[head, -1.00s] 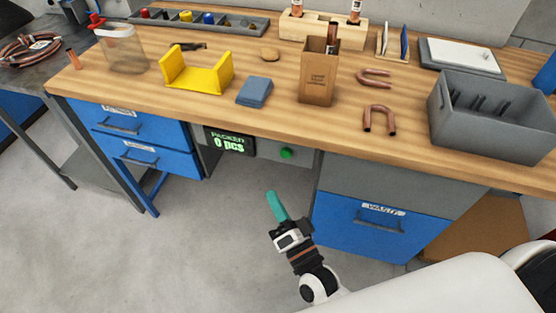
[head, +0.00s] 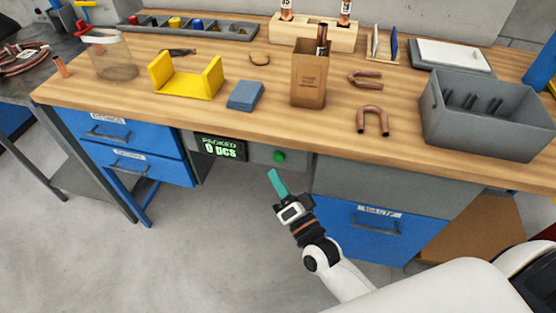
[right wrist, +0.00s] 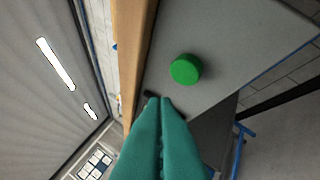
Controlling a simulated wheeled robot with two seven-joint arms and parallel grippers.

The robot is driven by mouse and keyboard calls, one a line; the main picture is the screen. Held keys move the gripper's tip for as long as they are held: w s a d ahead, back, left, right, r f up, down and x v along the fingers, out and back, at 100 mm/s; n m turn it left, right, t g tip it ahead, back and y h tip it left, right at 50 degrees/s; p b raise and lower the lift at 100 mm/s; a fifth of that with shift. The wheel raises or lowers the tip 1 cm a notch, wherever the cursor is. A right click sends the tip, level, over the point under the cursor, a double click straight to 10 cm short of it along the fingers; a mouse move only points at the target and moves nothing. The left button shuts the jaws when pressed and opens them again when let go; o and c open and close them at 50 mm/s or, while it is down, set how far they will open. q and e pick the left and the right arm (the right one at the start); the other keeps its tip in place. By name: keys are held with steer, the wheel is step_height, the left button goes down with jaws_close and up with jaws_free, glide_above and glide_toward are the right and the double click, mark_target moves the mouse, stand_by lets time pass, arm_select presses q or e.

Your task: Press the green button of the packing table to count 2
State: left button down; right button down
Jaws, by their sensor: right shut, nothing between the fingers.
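The round green button (head: 279,156) sits on the grey front panel under the packing table's (head: 210,112) top. The counter display (head: 221,148) left of it reads "PACKED 0 pcs". My right gripper (head: 272,174) has teal fingers, is shut and empty, and points up at the panel just below the button, apart from it. In the right wrist view the closed fingertips (right wrist: 160,100) are beside the green button (right wrist: 186,69), which lies above and right of them in the picture. My left gripper is not in view.
Blue drawers (head: 122,165) stand left of the panel and a blue waste drawer (head: 375,225) stands right of it. On the tabletop are a grey bin (head: 478,128), a cardboard box (head: 309,85), copper bends (head: 372,120) and a yellow holder (head: 186,85). Open floor lies below.

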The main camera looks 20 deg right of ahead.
mark_target(274, 157)
steer(key=shift+w+d, duration=0.45)
steer(key=shift+w, duration=0.3)
stand_by(1.6)
steer(key=shift+w+d, duration=0.25)
steer(key=shift+w, duration=0.05)
steer(key=shift+w+d, duration=0.3)
steer(key=shift+w, duration=0.15)
stand_by(0.7)
stand_by(0.4)
steer(key=shift+s+a+p, duration=0.4)
steer(key=shift+s+a, duration=0.1)
steer(key=shift+s, duration=0.3)
steer(key=shift+s+a+p, duration=0.35)
steer(key=shift+s+a, duration=0.4)
steer(key=shift+s, duration=0.3)
steer(key=shift+s+a+p, duration=0.35)
steer(key=shift+s+a, duration=0.35)
steer(key=shift+s, duration=0.3)
